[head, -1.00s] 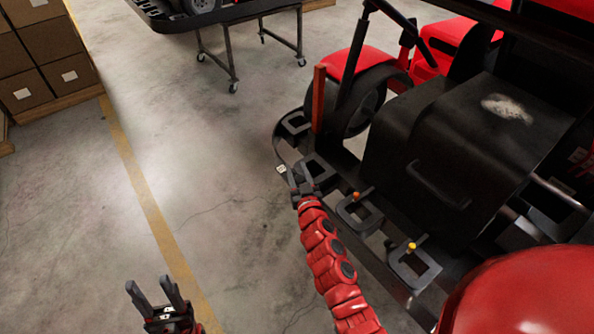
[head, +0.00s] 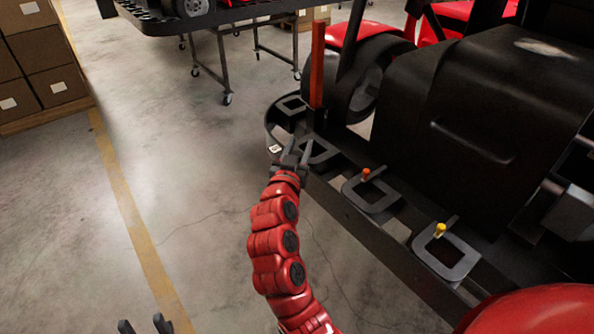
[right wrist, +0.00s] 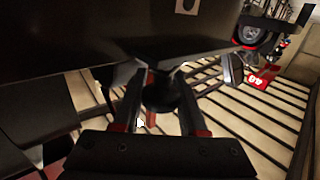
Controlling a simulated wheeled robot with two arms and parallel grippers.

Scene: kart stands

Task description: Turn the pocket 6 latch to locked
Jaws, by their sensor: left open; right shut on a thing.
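My right gripper (head: 294,152) is at the grey square pocket frame (head: 322,152) on the black stand edge. In the right wrist view its two fingers (right wrist: 160,92) close around a dark part, with a small orange-red piece (right wrist: 150,120) showing beside it. I take this for the latch; its turn position and pocket number cannot be read. Nearer pocket frames carry an orange-knobbed latch (head: 366,174) and a yellow-knobbed latch (head: 439,231). My left gripper (head: 145,326) is open and empty over the floor, mostly cut off by the bottom edge.
The red and black kart body (head: 460,110) rises close behind the pockets. An orange-red post (head: 317,65) stands just beyond my right gripper. A wheeled stand (head: 227,60) and boxes (head: 40,60) are farther back. The left floor is clear.

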